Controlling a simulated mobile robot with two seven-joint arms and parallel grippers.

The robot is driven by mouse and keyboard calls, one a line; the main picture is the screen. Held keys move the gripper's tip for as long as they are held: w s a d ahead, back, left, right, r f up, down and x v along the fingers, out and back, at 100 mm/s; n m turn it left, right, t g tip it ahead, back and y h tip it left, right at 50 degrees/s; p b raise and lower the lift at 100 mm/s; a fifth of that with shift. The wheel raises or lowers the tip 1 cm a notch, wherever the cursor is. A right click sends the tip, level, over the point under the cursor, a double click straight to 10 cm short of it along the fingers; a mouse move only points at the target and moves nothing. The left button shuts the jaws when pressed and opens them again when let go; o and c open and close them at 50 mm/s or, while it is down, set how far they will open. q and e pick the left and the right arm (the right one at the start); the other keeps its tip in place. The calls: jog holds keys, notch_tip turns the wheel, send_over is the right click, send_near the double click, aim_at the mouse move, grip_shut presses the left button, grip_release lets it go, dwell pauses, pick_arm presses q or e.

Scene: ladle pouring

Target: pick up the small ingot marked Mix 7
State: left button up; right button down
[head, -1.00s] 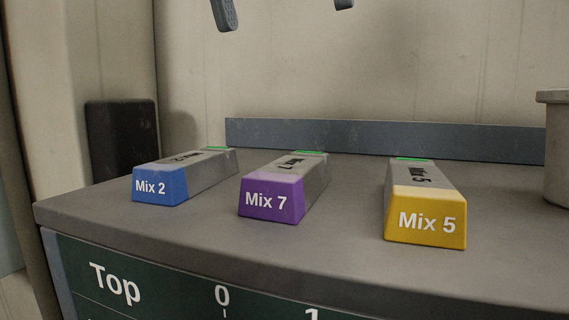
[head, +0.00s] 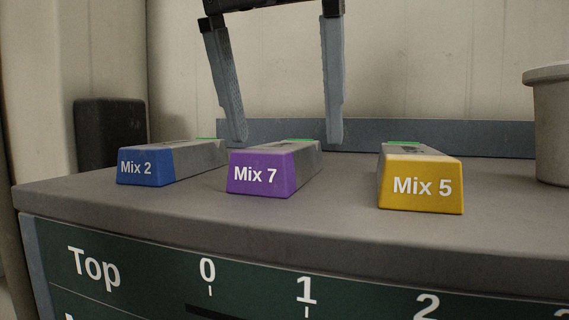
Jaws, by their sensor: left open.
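The Mix 7 ingot (head: 262,174) is a grey bar with a purple front end, lying on the grey worktop between two other ingots. My left gripper (head: 287,140) comes down from the top of the view with its two grey-blue fingers spread wide. The fingertips are one on each side of the Mix 7 ingot's rear part in the picture, at about the height of its top; how deep they are relative to it is hard to tell. Nothing is between the fingers. My right gripper is not in view.
The blue-ended Mix 2 ingot (head: 145,168) lies to the left and the yellow-ended Mix 5 ingot (head: 421,187) to the right, with gaps between. A low grey-blue rail (head: 470,138) runs behind. A pale container (head: 552,125) stands at the right edge.

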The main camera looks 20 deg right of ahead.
aim_at(282, 145)
pick_arm(q)
jog(key=shift+x, duration=1.55)
jog(key=shift+a, duration=0.1)
jog(key=shift+c, duration=0.2)
grip_shut()
jog(key=shift+w+r, duration=0.1)
